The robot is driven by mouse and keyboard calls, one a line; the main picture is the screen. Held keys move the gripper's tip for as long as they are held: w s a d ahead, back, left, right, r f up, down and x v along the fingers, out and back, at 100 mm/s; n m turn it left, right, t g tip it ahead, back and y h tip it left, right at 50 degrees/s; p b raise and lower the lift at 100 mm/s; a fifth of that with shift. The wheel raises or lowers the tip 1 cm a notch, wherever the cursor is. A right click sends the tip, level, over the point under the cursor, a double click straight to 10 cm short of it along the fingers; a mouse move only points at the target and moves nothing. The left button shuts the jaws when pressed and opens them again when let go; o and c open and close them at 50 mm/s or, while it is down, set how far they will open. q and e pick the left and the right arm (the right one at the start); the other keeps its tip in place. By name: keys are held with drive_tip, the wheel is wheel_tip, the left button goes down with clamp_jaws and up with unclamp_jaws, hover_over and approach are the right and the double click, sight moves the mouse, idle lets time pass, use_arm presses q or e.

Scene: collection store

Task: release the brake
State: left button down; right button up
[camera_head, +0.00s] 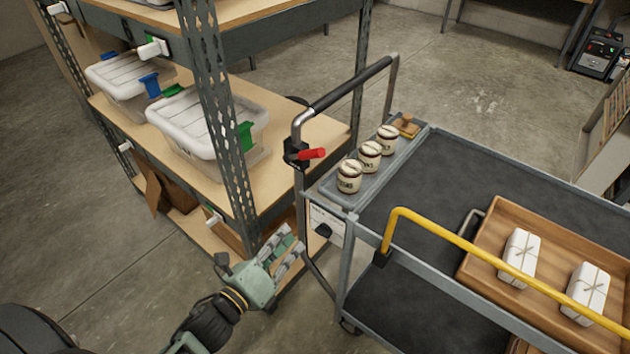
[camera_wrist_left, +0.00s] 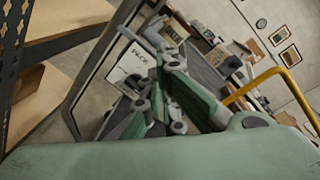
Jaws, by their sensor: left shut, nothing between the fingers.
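A red lever (camera_head: 312,154) sits on a black clamp on the upright of the cart's handle (camera_head: 348,88). Below it, on the cart's end, is a white panel (camera_head: 327,222) with a dark knob or catch; the panel with dark lettering also shows in the left wrist view (camera_wrist_left: 128,73), partly behind my fingers. My left gripper (camera_head: 287,252) is shut and empty, low between the shelf and the cart's end. It is below and left of the red lever and apart from it. Its fingers fill the middle of the left wrist view (camera_wrist_left: 165,95). My right gripper is not in view.
A shelf rack (camera_head: 215,110) with lidded bins (camera_head: 185,120) stands close on the left. The cart's top (camera_head: 440,175) carries several jars (camera_head: 369,156), a wooden tray (camera_head: 480,270) with wrapped parcels, and a yellow rail (camera_head: 450,238). Open floor lies behind.

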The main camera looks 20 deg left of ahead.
sight(304, 155)
use_arm(q)
wheel_tip(304, 155, up, 7)
drive_tip(key=d+m+t+h, duration=0.1)
drive_tip(key=m, duration=0.2)
drive_tip(key=shift+s+d, duration=0.3)
drive_tip(key=shift+d, duration=0.05)
drive_tip(key=shift+w, duration=0.1)
drive_tip(key=w+r+p, duration=0.1)
drive_tip(key=w+p, duration=0.1)
drive_tip(key=w, duration=0.3)
drive_tip(key=w+d+r+p, duration=0.1)
drive_tip(key=w+r+p, duration=0.1)
drive_tip(key=w, duration=0.3)
drive_tip(key=shift+w+r+p, duration=0.3)
drive_tip(key=shift+w+p, duration=0.1)
drive_tip(key=shift+p, duration=0.35)
drive_tip(key=shift+d, duration=0.15)
drive_tip(key=shift+r, duration=0.1)
